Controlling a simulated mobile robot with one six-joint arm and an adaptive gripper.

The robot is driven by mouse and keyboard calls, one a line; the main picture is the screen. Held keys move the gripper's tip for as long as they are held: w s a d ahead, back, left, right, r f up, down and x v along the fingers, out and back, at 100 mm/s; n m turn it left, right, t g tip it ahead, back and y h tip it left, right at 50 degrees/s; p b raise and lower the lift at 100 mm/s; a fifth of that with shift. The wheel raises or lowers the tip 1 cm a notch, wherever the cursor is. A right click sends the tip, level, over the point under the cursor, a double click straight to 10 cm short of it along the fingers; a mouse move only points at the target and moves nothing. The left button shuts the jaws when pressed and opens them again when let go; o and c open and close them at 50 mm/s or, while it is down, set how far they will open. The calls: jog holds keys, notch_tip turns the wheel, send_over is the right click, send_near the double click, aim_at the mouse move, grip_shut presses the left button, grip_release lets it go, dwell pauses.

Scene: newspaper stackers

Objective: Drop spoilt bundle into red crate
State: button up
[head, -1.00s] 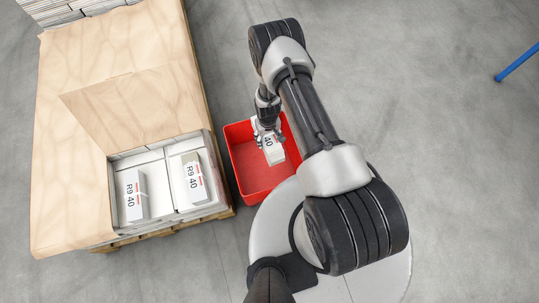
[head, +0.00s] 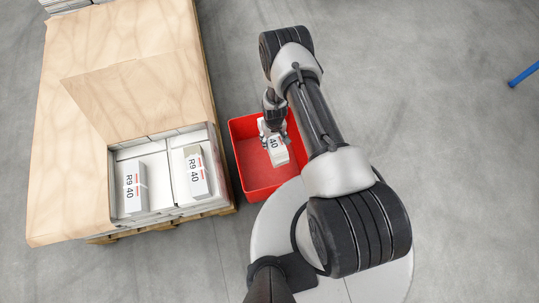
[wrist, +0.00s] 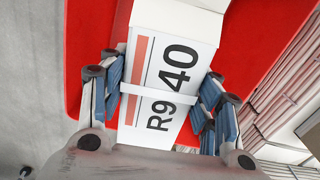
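A white bundle (head: 279,152) marked "R9 40", with a red stripe and a white strap, is in my gripper (head: 273,136). In the wrist view the bundle (wrist: 165,65) lies between both sets of fingers of my gripper (wrist: 163,78), which press against its sides. The red crate (head: 257,182) stands on the floor beside the pallet. The bundle is over or inside the crate's opening; its exact height above the crate floor I cannot tell. In the wrist view the red crate (wrist: 90,50) shows behind the bundle.
A pallet with a wood-patterned cover (head: 120,60) stands left of the crate. Its open corner holds bundles, with two labelled ones on top: a left one (head: 133,186) and a right one (head: 195,170). Grey floor on the right is clear, apart from a blue bar (head: 524,74).

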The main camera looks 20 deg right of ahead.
jog(key=o, duration=0.5)
jog(key=shift+s, duration=0.1)
notch_tip(320, 180, up, 12)
dwell(0.5)
jog(key=shift+r, duration=0.1)
